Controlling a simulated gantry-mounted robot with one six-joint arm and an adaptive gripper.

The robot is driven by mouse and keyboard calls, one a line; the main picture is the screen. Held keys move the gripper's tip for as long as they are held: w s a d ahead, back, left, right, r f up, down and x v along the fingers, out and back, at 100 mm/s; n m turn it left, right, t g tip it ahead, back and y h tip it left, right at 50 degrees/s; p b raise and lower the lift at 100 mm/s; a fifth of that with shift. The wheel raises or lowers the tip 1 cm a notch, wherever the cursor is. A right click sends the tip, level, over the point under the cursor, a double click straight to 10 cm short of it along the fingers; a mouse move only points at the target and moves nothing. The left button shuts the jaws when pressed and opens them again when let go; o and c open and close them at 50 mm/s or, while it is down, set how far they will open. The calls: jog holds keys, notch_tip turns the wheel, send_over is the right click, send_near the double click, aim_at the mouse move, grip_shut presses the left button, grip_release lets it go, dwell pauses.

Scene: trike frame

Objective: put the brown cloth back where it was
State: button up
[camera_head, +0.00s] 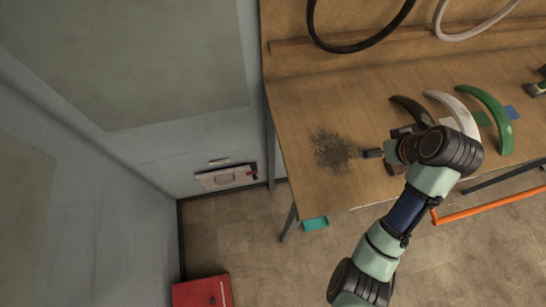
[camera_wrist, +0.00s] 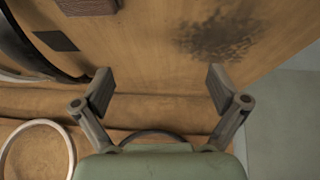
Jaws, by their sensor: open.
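A brown, ribbed folded piece that looks like the brown cloth (camera_wrist: 88,5) lies on the wooden table, cut off by the top edge of the wrist view. In the head view a small brown patch (camera_head: 397,168) shows beside my arm, mostly hidden by it; I cannot tell for sure that it is the same cloth. My gripper (camera_wrist: 160,90) is open, with nothing between its fingers, above the table. In the head view my gripper (camera_head: 372,153) is just right of a dark, speckled dirt patch (camera_head: 332,150), which also shows in the wrist view (camera_wrist: 218,35).
Black, white (camera_head: 455,110) and green (camera_head: 488,115) curved fenders lie right of my gripper. A dark flat square (camera_wrist: 55,41) lies near the black fender. Wheel rings (camera_head: 360,40) hang at the back. A teal piece (camera_head: 315,224) is at the front edge.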

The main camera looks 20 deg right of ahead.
jog(key=w+a+t, duration=0.2)
jog(key=w+a, duration=0.3)
jog(key=a, duration=0.6)
jog(key=s+a+r+t, duration=0.1)
jog(key=a+r, duration=0.1)
jog(key=a, duration=0.6)
jog(key=s+a+r+t+y, duration=0.1)
jog(key=a+r+t, duration=0.1)
jog(key=a, duration=0.6)
jog(key=s+a+r+t, duration=0.1)
jog(key=a+r, duration=0.3)
jog(key=a, duration=0.5)
jog(key=shift+s+n+t, duration=0.4)
jog(key=shift+t, duration=0.2)
